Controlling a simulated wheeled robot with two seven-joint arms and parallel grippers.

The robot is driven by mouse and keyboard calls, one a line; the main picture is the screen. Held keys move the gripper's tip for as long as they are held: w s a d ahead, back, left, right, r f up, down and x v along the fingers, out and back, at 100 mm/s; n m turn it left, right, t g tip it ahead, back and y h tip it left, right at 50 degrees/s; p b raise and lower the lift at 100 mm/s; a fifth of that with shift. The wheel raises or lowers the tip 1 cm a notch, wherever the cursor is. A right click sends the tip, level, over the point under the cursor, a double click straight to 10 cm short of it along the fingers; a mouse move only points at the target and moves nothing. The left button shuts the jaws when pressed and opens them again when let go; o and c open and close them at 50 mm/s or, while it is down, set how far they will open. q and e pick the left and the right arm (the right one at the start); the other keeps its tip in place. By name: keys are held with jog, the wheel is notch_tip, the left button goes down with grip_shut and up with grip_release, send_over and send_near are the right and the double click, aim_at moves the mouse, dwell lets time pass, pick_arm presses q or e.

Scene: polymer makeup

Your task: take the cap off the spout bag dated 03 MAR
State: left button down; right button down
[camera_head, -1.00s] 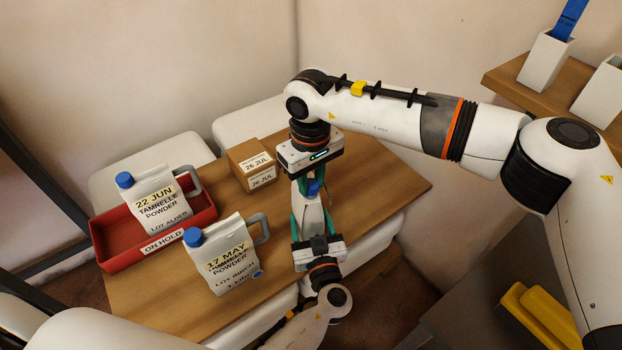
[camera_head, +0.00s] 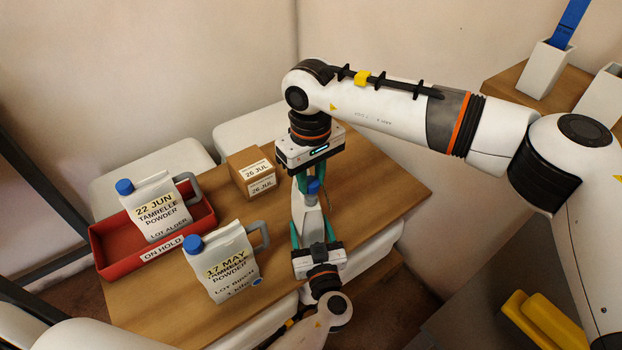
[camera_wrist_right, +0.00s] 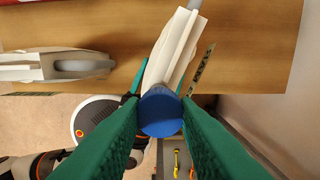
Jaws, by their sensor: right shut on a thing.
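A white spout bag (camera_head: 308,222) stands upright near the table's right front, seen nearly edge-on; its date is not readable. My right gripper (camera_head: 311,183) comes from above and is shut on the blue cap (camera_head: 314,187) at the bag's top. The cap also shows between the green fingertips in the right wrist view (camera_wrist_right: 161,112). I cannot tell whether the cap is clear of the spout. My left gripper (camera_head: 315,236) is low at the front, with a green finger on each side of the bag's lower part; its grip is unclear.
A bag marked 17 MAY (camera_head: 225,268) stands left of the held bag. A bag marked 22 JUN (camera_head: 157,208) stands in the red ON HOLD tray (camera_head: 112,247). A cardboard box (camera_head: 250,171) marked 26 JUL sits behind. The table's right part (camera_head: 385,195) is bare.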

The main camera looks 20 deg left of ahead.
aim_at(311, 182)
jog(key=shift+r, duration=1.5)
pick_arm(q)
jog(key=shift+c, duration=1.3)
grip_release()
jog(key=shift+s, duration=0.1)
